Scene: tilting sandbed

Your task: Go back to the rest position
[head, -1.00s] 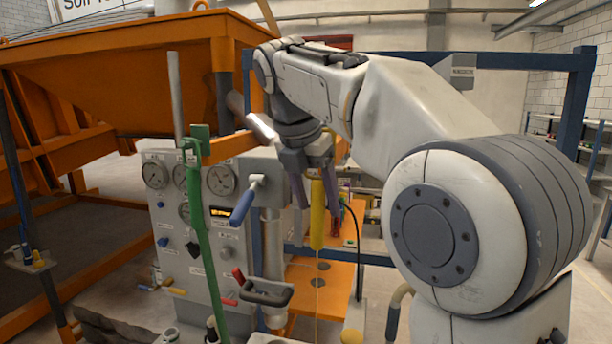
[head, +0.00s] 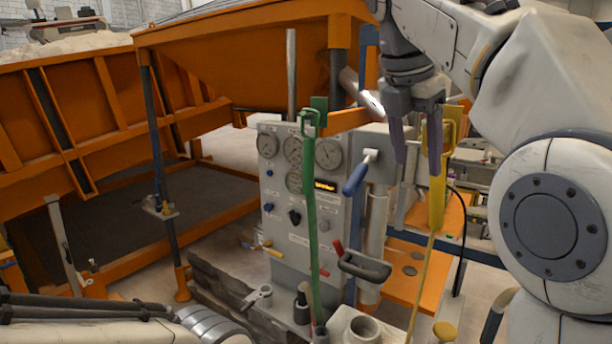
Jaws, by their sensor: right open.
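My right gripper (head: 418,165) hangs down from the right arm at the upper right, its two dark fingers apart. The gap between the fingers looks empty. Part of my left arm lies low across the bottom left corner; its gripper is outside the picture.
A grey gauge panel (head: 270,222) with a blue-handled lever (head: 356,178) stands left of my right gripper. A green upright rod (head: 309,220) stands before it. The orange sandbed (head: 240,50) fills the upper left. An orange perforated plate (head: 420,280) lies below the gripper.

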